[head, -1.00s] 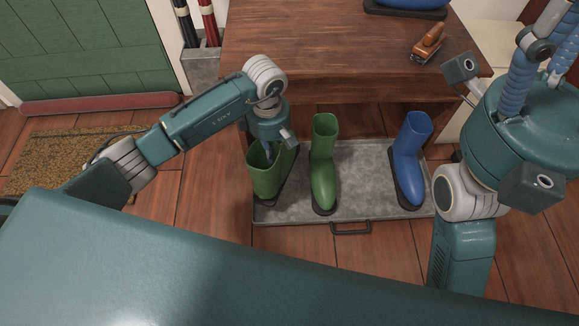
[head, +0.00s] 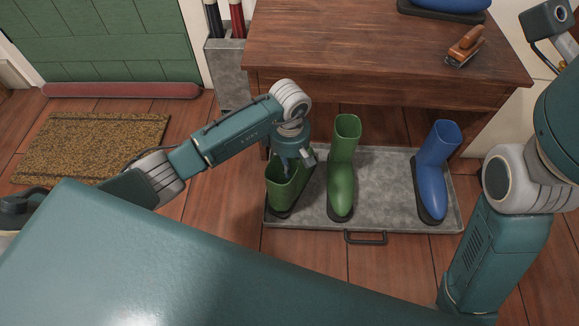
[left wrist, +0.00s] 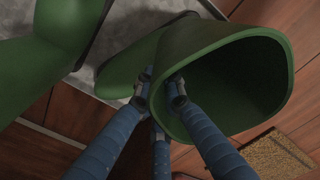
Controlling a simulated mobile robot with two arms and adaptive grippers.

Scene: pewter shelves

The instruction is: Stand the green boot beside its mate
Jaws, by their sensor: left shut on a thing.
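The green boot (head: 279,192) is at the left end of the grey boot tray (head: 385,205), its open top facing up. My left gripper (head: 295,166) is shut on its rim; the wrist view shows blue ribbed fingers at the wall of the boot (left wrist: 215,75). Whether its sole touches the tray is hard to tell. Its mate, another green boot (head: 342,170), stands upright on the tray just to the right, with a small gap between them. It also shows at the left of the wrist view (left wrist: 65,30). My right arm is at the right; its fingers are out of frame.
A blue boot (head: 435,170) stands on the tray's right part. A wooden bench (head: 380,50) overhangs the tray's back and carries a brush (head: 465,46). A metal stand (head: 228,70) and a doormat (head: 95,145) are to the left. The tray between the mate and the blue boot is clear.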

